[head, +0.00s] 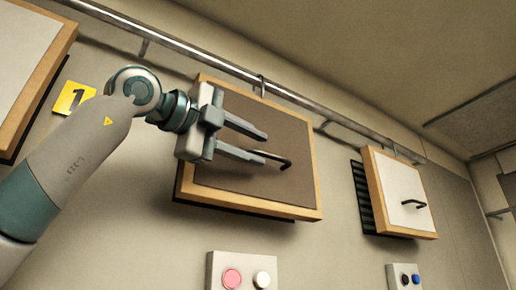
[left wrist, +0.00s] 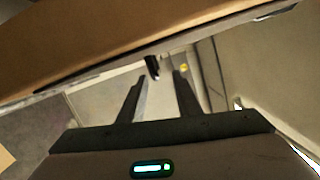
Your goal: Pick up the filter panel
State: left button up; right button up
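The filter panel nearest my gripper has a brown face, a light wooden frame (head: 314,170) and a bent black handle (head: 285,162). It hangs at the rail in the middle of the head view. My left gripper (head: 265,148) is in front of its face, with two parallel fingers apart and nothing between them. The lower fingertip appears close to the handle; I cannot tell whether they touch. In the left wrist view, the panel (left wrist: 120,40) fills the top, and a dark piece, probably the handle (left wrist: 152,67), shows just beyond the open fingers (left wrist: 160,80). My right gripper is out of view.
A metal rail (head: 200,53) with hooks runs above the panels. A white-faced panel (head: 398,190) hangs at right, and another (head: 22,55) at upper left beside a yellow "1" tag (head: 73,98). Button boxes (head: 243,268) (head: 405,278) are on the wall below.

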aim_at(277, 159)
pick_arm(q)
jog(key=p+x, duration=0.3)
jog(key=shift+w, duration=0.25)
jog(key=shift+w+d+f, duration=0.2)
jog(key=shift+w+d, duration=0.35)
grip_shut()
